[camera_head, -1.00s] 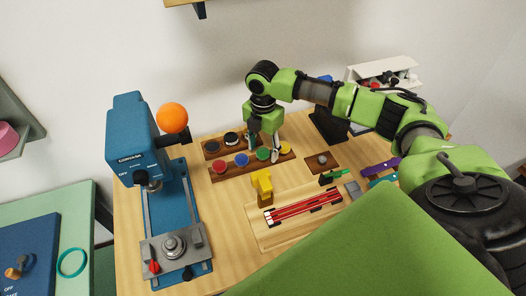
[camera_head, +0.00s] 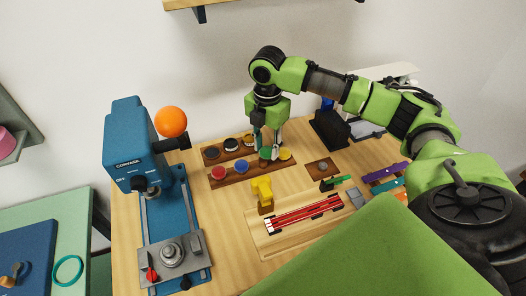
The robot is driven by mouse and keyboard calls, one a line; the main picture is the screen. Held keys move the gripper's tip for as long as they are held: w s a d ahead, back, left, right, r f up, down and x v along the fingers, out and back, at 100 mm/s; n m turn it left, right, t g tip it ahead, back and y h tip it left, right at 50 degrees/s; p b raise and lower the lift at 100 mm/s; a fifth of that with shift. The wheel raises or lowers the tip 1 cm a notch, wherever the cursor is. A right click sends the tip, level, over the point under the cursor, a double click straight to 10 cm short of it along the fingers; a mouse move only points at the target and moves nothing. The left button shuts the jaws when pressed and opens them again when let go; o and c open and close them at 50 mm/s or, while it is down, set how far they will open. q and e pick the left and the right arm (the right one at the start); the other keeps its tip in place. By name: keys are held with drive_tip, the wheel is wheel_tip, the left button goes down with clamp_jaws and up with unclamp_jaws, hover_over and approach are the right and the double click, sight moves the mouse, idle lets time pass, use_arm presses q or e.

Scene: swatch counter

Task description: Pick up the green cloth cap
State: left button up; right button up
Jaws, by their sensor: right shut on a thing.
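The green cloth cap (camera_head: 265,154) sits in the front row of the wooden holder (camera_head: 228,178), between a blue cap (camera_head: 242,160) and a yellow cap (camera_head: 285,155). My right gripper (camera_head: 270,154) points down over it and is shut on it, with its fingers at the cap's sides. The fingers hide part of the cap, and I cannot tell whether it is lifted off the holder. A red cap (camera_head: 218,173) sits at the left of the same row. My left gripper is not in view.
A blue machine (camera_head: 128,130) with an orange ball (camera_head: 171,121) stands at the left. Dark and white caps (camera_head: 231,144) sit in the back row. A yellow block (camera_head: 262,192) and a tray with red rods (camera_head: 305,214) lie in front. A small wooden plate (camera_head: 323,167) lies right of the caps.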

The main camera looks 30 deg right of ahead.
drive_tip(key=s+r+b, duration=0.1)
drive_tip(key=s+r, duration=0.2)
drive_tip(key=s, duration=0.3)
drive_tip(key=s+a+r+b, duration=0.1)
drive_tip(key=s+r, duration=0.3)
drive_tip(key=s, duration=0.2)
drive_tip(key=shift+r, duration=0.2)
drive_tip(key=shift+w, duration=0.1)
